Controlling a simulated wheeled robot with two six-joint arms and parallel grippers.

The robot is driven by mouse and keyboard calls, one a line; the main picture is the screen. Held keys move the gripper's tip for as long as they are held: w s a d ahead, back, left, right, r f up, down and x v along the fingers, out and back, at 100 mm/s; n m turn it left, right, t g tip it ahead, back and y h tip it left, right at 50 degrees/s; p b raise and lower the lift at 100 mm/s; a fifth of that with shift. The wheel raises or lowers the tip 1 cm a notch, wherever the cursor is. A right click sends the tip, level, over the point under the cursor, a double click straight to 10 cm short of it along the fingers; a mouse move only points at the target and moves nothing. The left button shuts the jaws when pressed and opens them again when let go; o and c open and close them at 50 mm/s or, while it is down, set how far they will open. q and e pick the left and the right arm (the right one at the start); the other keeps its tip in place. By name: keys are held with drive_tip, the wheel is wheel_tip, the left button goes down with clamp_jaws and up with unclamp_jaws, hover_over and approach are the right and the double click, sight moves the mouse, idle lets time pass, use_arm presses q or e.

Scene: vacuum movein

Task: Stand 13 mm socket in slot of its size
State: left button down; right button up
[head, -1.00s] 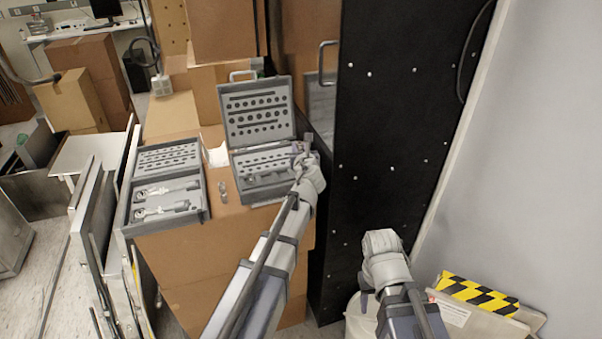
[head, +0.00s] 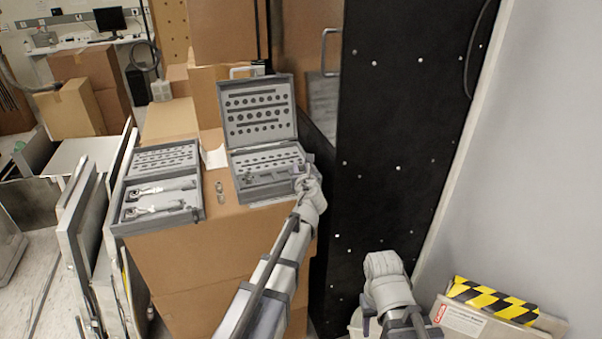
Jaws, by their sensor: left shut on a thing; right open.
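The open grey socket case (head: 232,180) stands on a cardboard box, its lid up and its lower tray showing rows of round slots. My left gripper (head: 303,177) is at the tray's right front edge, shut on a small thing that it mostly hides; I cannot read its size. Whether that thing touches the tray is unclear. Two small metal pieces, like sockets, stand on the box left of the case: one behind (head: 219,186) and one in front (head: 221,198). My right gripper (head: 366,312) is low at the right, away from the case; its fingers are small in view.
A second open grey case (head: 190,217) with tools and slots lies left on the same cardboard box (head: 200,255). A tall black panel (head: 390,150) rises close to the right of the case. Metal panels (head: 85,230) lean at the left.

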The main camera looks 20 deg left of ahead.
use_arm(q)
drive_tip(key=shift+f, duration=0.15)
drive_tip(key=c, duration=0.7)
unclamp_jaws()
drive_tip(key=shift+r, duration=0.2)
drive_tip(key=shift+s+d+r, duration=0.1)
drive_tip(key=shift+s+r, duration=0.05)
drive_tip(key=shift+s, duration=0.1)
drive_tip(key=p+v, duration=0.2)
drive_tip(key=v, duration=0.9)
drive_tip(key=shift+s+d, duration=0.1)
drive_tip(key=shift+s, duration=0.15)
